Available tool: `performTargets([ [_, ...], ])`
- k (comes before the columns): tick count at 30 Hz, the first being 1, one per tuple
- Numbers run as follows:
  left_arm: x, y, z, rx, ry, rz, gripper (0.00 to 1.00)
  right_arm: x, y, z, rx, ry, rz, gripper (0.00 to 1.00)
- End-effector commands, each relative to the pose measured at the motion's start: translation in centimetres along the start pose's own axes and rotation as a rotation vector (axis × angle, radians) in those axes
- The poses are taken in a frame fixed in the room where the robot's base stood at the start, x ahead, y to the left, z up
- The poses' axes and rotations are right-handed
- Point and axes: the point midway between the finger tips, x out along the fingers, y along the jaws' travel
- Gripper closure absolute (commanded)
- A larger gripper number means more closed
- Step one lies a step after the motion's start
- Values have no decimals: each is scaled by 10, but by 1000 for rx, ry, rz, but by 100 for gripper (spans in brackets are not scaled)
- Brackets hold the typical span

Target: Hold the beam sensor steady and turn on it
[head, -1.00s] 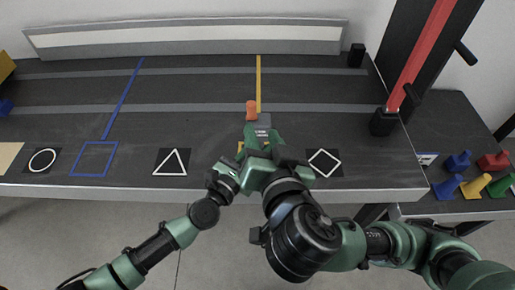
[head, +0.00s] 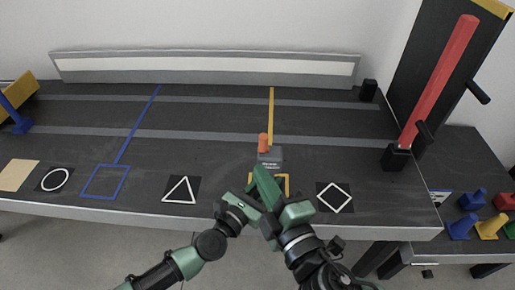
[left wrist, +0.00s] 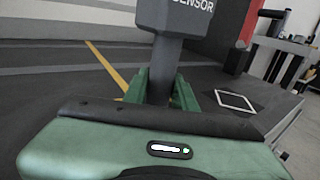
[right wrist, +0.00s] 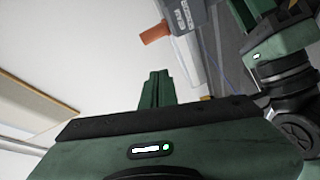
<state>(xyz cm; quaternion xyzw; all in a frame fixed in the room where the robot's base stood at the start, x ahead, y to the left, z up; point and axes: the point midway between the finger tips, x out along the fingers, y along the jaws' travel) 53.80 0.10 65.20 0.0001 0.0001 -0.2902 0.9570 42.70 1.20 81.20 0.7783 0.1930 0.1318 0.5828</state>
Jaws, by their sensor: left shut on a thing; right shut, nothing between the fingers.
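The beam sensor (head: 270,155) is a grey box with an orange knob (head: 263,141) on top. It is upright near the table's front, by the yellow outline. In the left wrist view, my left gripper (left wrist: 160,85) is shut on the grey stem below the sensor's labelled body (left wrist: 175,18). In the right wrist view, my right gripper (right wrist: 156,78) is shut and empty, with its fingertips close to the sensor's body (right wrist: 192,35) and knob (right wrist: 155,34) and apart from the knob. In the head view, the two green grippers overlap just in front of the sensor, hiding its lower part.
The dark table carries a triangle card (head: 181,190), a diamond card (head: 335,197) and a blue outline (head: 106,182). A red bar (head: 440,80) stands at the right. Colored pieces (head: 487,228) lie on a lower right table. The table behind the sensor is clear.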

Motion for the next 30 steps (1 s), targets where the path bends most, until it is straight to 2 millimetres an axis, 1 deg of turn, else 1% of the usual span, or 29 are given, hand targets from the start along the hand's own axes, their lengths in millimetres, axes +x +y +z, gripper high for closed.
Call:
performTargets([
  [1,0,0,0,0,0,0,100,-2,-4,0,-82,16,-1,100],
  [3,0,0,0,0,0,0,100,-3,-7,-2,-176,37,4,100],
  [7,0,0,0,0,0,0,100,-5,-10,-4,-272,59,8,100],
  [10,0,0,0,0,0,0,100,-5,-11,-5,-295,65,11,100],
  [20,0,0,0,0,0,0,100,-3,-10,-5,-292,65,12,100],
  [23,0,0,0,0,0,0,100,6,-10,-6,-292,64,14,100],
  [25,0,0,0,0,0,0,100,16,-9,-7,-293,64,15,100],
  [29,0,0,0,0,0,0,100,42,-9,-9,-293,65,16,100],
  [30,0,0,0,0,0,0,100,52,-9,-9,-294,64,16,100],
])
